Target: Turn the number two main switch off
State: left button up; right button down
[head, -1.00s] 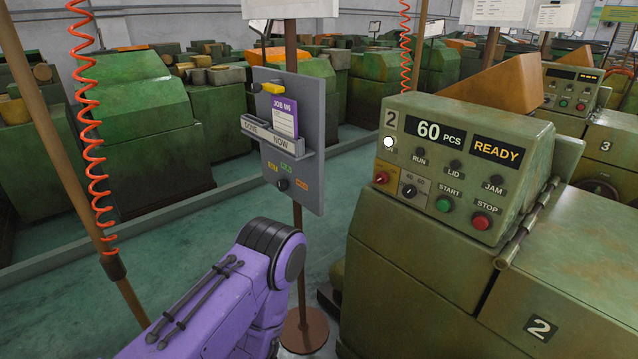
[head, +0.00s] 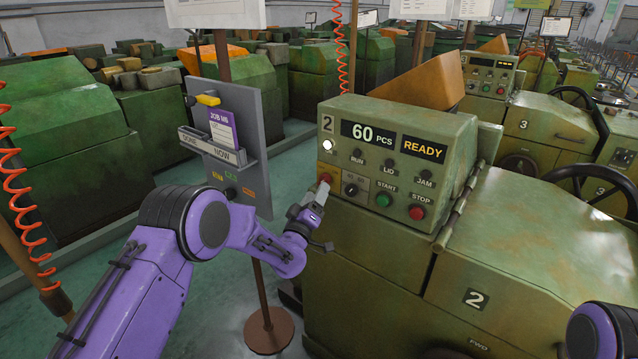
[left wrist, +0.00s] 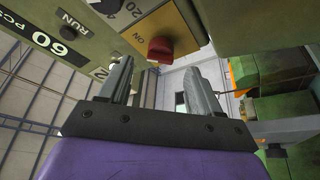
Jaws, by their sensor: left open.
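The number two machine's control panel (head: 385,210) reads "60 PCS" and "READY". Its main switch is a red knob (left wrist: 160,50) on a yellow plate at the panel's lower left; in the head view the red knob (head: 324,178) is partly covered by my gripper. "ON" is printed beside the knob in the left wrist view; its exact turn is hard to read. My left gripper (head: 318,193) is open just in front of the knob. In the left wrist view its two fingers (left wrist: 158,82) are apart, with the knob beyond the gap between them. My right gripper is out of view.
A dark selector knob (head: 351,189), the green start button (head: 384,200) and the red stop button (head: 417,212) sit right of the switch. A white lamp (head: 327,144) is lit above it.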

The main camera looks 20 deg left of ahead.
aim_at(319, 184)
pick_arm(q)
jog(key=shift+x, duration=1.6)
jog(key=c, duration=1)
jog(key=shift+c, duration=0.2)
jog(key=shift+n, duration=0.3)
jog(key=shift+r+n+g+b, duration=0.2)
jog(key=shift+n+g+b, duration=0.6)
jog(key=shift+n, duration=1.9)
jog(key=shift+r+n+g+b, duration=0.25)
jog(key=shift+n+g, duration=1.1)
jog(key=shift+n, duration=1.35)
jog(key=shift+r+n+g+b, duration=0.2)
jog(key=shift+n+g+b, duration=0.6)
jog(key=shift+n, duration=1.9)
jog(key=shift+g+p, duration=0.25)
jog(key=shift+p, duration=0.05)
